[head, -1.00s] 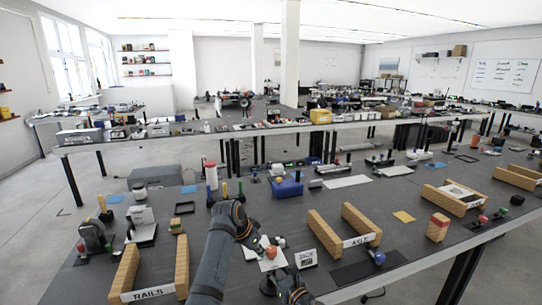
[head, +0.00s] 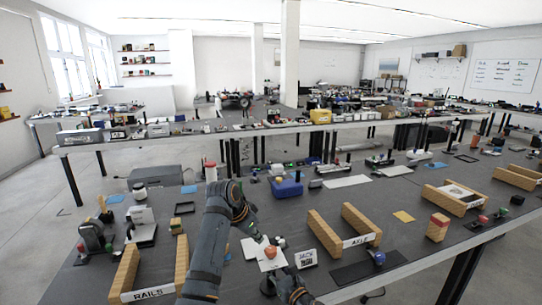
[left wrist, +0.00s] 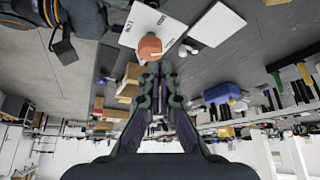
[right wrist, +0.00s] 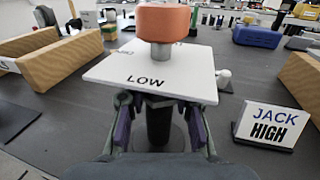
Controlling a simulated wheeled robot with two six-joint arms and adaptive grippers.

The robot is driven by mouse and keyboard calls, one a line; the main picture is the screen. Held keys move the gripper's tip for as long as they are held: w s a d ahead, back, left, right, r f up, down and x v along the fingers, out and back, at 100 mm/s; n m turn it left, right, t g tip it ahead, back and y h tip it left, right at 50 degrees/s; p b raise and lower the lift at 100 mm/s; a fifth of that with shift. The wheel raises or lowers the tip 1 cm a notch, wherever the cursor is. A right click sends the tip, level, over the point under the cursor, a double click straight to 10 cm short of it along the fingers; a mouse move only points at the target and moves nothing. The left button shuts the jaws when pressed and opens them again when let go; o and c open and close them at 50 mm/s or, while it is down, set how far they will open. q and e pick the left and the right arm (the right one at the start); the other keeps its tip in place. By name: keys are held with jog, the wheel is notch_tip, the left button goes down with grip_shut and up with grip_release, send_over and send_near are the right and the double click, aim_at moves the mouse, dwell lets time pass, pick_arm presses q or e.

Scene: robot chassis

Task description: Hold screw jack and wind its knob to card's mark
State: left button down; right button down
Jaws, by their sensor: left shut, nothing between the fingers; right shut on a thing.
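The screw jack has an orange-red knob (right wrist: 163,22) above a white square plate (right wrist: 110,70), with LOW printed along its near edge, on a dark column (right wrist: 158,126). My right gripper (right wrist: 158,112) is shut around that column below the plate. In the head view the knob (head: 271,253) stands in front of my left gripper (head: 262,238). In the left wrist view my left gripper (left wrist: 161,72) is shut and empty, its tips close to the knob (left wrist: 150,47); contact cannot be told. The card (right wrist: 268,126) reads JACK HIGH and stands beside the jack.
Wooden rails marked AXLE (head: 326,234) stand right of the jack; rails marked RAILS (head: 126,270) stand left. A flat white piece (head: 250,249) lies behind the jack. A blue box (head: 288,187) is farther back.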

aim_at(271, 251)
pick_arm(q)
jog(key=shift+s+d+r, duration=0.1)
jog(key=shift+r, duration=0.1)
jog(key=shift+s+d+f, duration=0.25)
jog(key=shift+d+f, duration=0.1)
jog(key=shift+f, duration=0.7)
jog(key=shift+s+d+f, duration=0.3)
jog(key=shift+f, duration=0.7)
jog(key=shift+s+d+f, duration=0.25)
jog(key=shift+d+f, duration=0.1)
jog(key=shift+f, duration=0.7)
jog(key=shift+w+d, duration=0.1)
jog(key=shift+w, duration=0.2)
jog(key=shift+w+a, duration=0.1)
jog(key=shift+a, duration=0.15)
jog(key=shift+w+a, duration=0.55)
